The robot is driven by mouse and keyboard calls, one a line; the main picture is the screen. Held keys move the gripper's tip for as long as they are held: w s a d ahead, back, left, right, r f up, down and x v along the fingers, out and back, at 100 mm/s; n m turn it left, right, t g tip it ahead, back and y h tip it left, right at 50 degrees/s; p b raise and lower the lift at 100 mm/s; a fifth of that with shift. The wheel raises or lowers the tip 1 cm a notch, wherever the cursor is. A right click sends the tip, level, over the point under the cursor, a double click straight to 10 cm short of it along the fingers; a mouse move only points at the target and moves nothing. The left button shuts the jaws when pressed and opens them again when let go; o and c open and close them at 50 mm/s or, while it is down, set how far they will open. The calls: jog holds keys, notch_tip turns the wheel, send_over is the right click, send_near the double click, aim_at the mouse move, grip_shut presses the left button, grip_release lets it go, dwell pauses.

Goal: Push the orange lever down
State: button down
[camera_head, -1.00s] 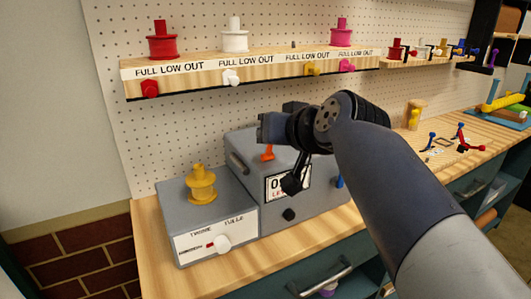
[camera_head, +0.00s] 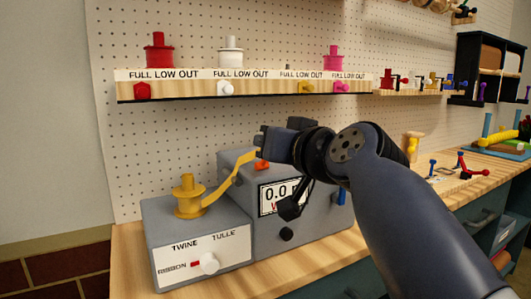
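The orange lever (camera_head: 262,166) shows as a small orange piece on top of the grey machine (camera_head: 237,212). My wrist and gripper hide part of the machine around it. My gripper (camera_head: 288,207) is at the machine, just right of the lever; whether it touches the lever is unclear. Its fingers are dark and overlap my wrist, so their opening is not clear. A yellow ribbon (camera_head: 232,181) runs from the yellow spool (camera_head: 188,196) up to the machine beside the lever.
The spool stands on a grey box with a selector knob (camera_head: 208,263) and the labels twine, tulle and ribbon. A blue lever (camera_head: 341,197) sits at the machine's right side. A shelf (camera_head: 200,90) with several spools hangs above. Tools lie on the bench at right.

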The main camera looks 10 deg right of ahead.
dwell(0.4)
jog(key=c, duration=1.3)
grip_release()
